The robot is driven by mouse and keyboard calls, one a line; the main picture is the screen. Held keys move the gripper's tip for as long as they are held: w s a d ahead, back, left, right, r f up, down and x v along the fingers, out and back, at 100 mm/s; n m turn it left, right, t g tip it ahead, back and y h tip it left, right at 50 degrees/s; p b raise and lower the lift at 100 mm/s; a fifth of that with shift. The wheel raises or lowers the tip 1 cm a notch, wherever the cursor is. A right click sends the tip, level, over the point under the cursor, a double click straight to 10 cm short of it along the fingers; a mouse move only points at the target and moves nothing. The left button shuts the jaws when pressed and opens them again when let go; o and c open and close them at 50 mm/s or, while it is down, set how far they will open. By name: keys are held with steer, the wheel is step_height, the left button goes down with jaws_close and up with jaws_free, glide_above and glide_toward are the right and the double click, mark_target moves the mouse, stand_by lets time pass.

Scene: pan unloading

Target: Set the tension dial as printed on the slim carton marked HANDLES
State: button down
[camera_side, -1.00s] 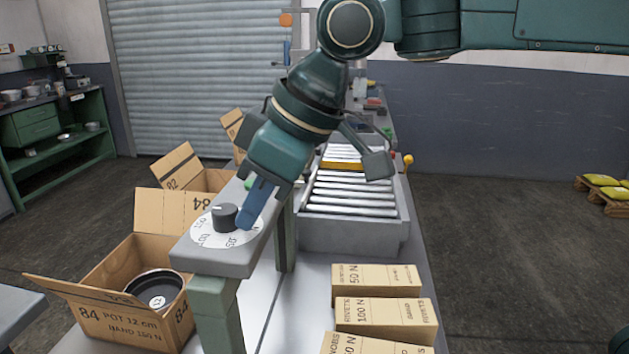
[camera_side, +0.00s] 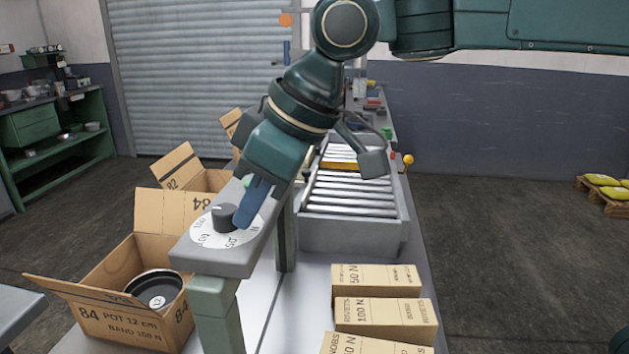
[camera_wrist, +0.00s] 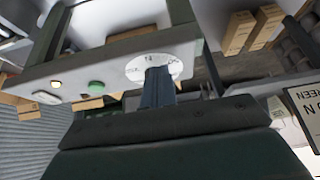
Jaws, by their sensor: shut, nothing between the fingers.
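The tension dial is a dark knob (camera_side: 224,218) on a round white printed disc (camera_side: 205,236), set on a grey panel (camera_side: 215,262). A pale mark shows on the knob's top. My gripper (camera_side: 243,221) is shut and empty, its blue fingers pointing down at the knob's right side; I cannot tell whether they touch it. In the wrist view my shut fingers (camera_wrist: 158,84) cover part of the disc (camera_wrist: 135,72). Slim cartons lie at the front right, one reading RIVETS 100 N (camera_side: 383,314), another 50 N (camera_side: 372,276). I cannot read HANDLES on any.
An open box (camera_side: 122,327) marked 84 POT 12 cm, HAND 100 N, holds a dark pot (camera_side: 155,288). A roller conveyor (camera_side: 352,200) stands behind. A green button (camera_wrist: 97,87) and a pale round fitting (camera_wrist: 56,84) sit beside the dial.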

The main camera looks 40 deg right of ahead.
steer(key=shift+w+d, duration=0.4)
steer(key=shift+d, duration=0.15)
steer(key=shift+w+d, duration=0.25)
steer(key=shift+w, duration=0.2)
stand_by(0.8)
steer(key=shift+s+d, duration=0.2)
steer(key=shift+d, duration=0.15)
steer(key=shift+r, duration=0.1)
stand_by(0.3)
steer(key=shift+r, duration=2.9)
steer(key=shift+s+a+r, duration=0.25)
steer(key=shift+s+a, duration=0.2)
steer(key=shift+a, duration=0.1)
steer(key=shift+s+a+r, duration=0.2)
steer(key=shift+s+a, duration=0.2)
steer(key=shift+a, duration=0.15)
